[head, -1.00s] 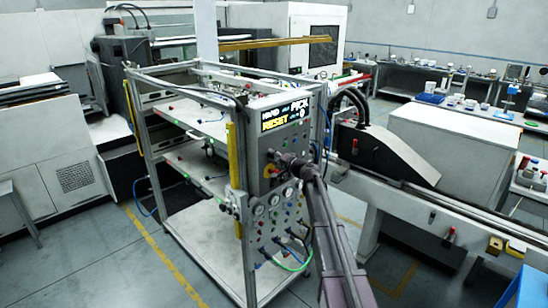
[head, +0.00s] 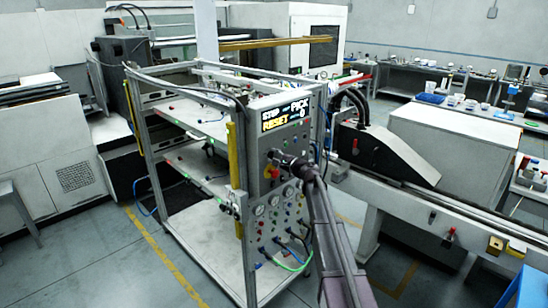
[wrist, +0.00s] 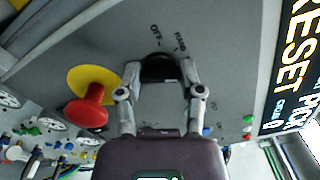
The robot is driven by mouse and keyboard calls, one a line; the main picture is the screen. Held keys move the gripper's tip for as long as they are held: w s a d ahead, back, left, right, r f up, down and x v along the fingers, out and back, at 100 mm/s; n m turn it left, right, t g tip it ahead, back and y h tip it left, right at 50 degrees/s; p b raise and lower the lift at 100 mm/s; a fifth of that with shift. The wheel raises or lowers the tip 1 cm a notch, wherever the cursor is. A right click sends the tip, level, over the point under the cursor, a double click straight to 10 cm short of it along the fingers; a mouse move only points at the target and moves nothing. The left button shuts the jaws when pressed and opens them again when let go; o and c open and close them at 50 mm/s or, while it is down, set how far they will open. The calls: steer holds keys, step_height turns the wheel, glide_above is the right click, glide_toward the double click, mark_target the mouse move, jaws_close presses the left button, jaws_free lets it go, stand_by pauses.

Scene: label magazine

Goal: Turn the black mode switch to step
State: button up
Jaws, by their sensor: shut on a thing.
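The black mode switch (wrist: 160,67) is on the grey panel (wrist: 215,30) at the top middle of the wrist view. My gripper (wrist: 160,78) is shut on it, one finger on each side. Labels reading OFF and what looks like HAND show just above the switch; other labels are hidden or out of view. In the head view my gripper (head: 274,156) is at the cabinet's front panel and the switch is hard to make out. The display (head: 286,116) above shows a small word like STEP or STOP, with PICK, RESET and 0.
A red mushroom button (wrist: 87,108) on a yellow disc (wrist: 92,80) is close to my left finger. Small lamps, gauges (head: 258,210) and hoses fill the panel below. The lit display (wrist: 292,70) is at right in the wrist view.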

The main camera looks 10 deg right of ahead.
steer(key=shift+w+r, duration=0.1)
steer(key=shift+w, duration=0.05)
steer(key=o, duration=1.1)
steer(key=shift+o, duration=0.2)
steer(key=shift+s, duration=0.2)
steer(key=v, duration=1.2)
steer(key=shift+w, duration=0.1)
